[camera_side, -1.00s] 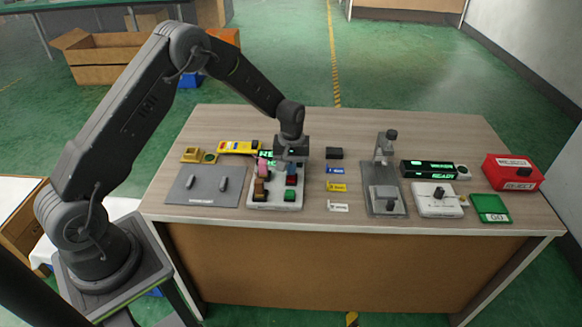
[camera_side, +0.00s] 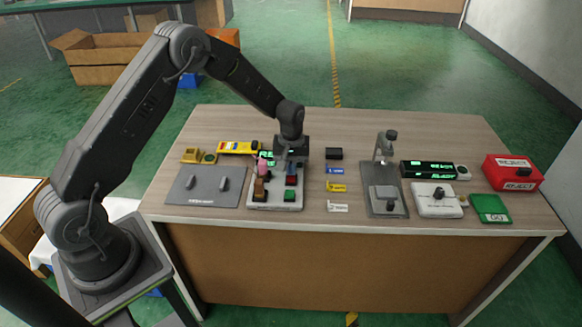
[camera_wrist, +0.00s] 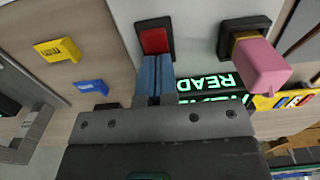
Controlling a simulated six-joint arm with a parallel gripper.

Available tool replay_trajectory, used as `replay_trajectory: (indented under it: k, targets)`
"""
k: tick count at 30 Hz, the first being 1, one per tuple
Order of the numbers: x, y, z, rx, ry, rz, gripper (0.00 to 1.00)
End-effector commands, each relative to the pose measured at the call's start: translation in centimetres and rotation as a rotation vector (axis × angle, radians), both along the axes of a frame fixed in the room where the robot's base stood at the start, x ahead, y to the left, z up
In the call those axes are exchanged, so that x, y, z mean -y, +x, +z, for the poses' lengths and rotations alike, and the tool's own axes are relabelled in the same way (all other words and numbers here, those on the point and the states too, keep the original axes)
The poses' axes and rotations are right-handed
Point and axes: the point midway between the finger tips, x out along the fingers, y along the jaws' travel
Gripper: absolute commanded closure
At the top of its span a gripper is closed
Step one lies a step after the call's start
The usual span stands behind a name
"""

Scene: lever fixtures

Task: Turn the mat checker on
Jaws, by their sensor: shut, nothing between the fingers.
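A white switch panel (camera_side: 262,206) stands left of the table's middle, with several coloured switches. I cannot read which fixture is the mat checker. My gripper (camera_side: 291,165) is over the panel's back right part. In the wrist view my gripper (camera_wrist: 154,60) is shut and empty, its blue-grey fingertips at the near edge of a red rocker switch (camera_wrist: 155,41); I cannot tell whether they touch it. A pink switch cap (camera_wrist: 263,66) on a dark base stands to the right.
A grey plate (camera_side: 205,198) with two pegs lies left of the panel. Small blue, yellow and white tags (camera_side: 337,187) lie to its right. Farther right are a grey stand (camera_side: 385,202), a white box (camera_side: 437,203), a black display (camera_side: 428,169) and a red REJECT box (camera_side: 512,173).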

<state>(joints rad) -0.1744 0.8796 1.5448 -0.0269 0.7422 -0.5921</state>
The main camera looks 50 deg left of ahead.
Motion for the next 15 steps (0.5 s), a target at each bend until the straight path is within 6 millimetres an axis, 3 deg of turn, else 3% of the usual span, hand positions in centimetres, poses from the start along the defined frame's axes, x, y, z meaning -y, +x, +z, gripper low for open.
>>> replay_trajectory:
  k: [1,15]
  targets:
    - [-0.5,-0.2,-1.2,0.002,0.008,0.001,1.0]
    - [0.8,-1.4,-1.1,-0.004,0.006,0.0,1.0]
